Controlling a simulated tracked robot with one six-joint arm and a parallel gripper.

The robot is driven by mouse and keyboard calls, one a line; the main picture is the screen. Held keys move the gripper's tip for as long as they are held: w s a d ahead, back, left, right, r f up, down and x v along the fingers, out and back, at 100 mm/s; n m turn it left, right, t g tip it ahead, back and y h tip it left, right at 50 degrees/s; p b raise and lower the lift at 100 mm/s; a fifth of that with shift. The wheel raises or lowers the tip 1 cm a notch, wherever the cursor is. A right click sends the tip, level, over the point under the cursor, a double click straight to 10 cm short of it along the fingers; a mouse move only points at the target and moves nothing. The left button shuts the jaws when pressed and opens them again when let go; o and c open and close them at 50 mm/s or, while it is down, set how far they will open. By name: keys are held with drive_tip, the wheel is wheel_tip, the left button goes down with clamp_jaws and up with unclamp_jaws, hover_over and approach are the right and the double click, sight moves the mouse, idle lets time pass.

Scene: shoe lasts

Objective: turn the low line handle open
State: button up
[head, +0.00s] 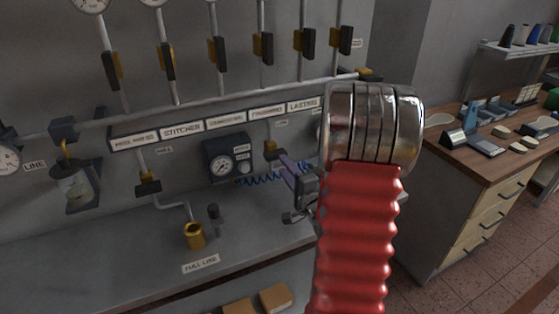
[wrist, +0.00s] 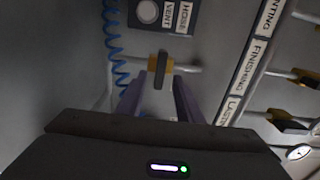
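A small valve with a brass body and a dark handle (wrist: 161,68) is in the middle of the wrist view, its handle lying across the pipe. It also shows in the head view as a valve (head: 271,149) on a drop pipe below the label strip. I cannot read a low line label, so I cannot be sure this is the low line handle. My gripper (head: 287,164) is open just below that valve in the head view. In the wrist view its two purple fingers (wrist: 159,84) stand either side of the handle's near end, with gaps showing.
A gauge box (head: 229,158) with a coiled blue hose (head: 262,180) is left of my gripper. Several other valves hang above the label strip (head: 215,122). My red arm hides the right part.

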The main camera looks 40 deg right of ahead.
sight(276, 156)
drive_tip(key=shift+x, duration=2.6)
drive_tip(key=shift+c, duration=0.2)
clamp_jaws()
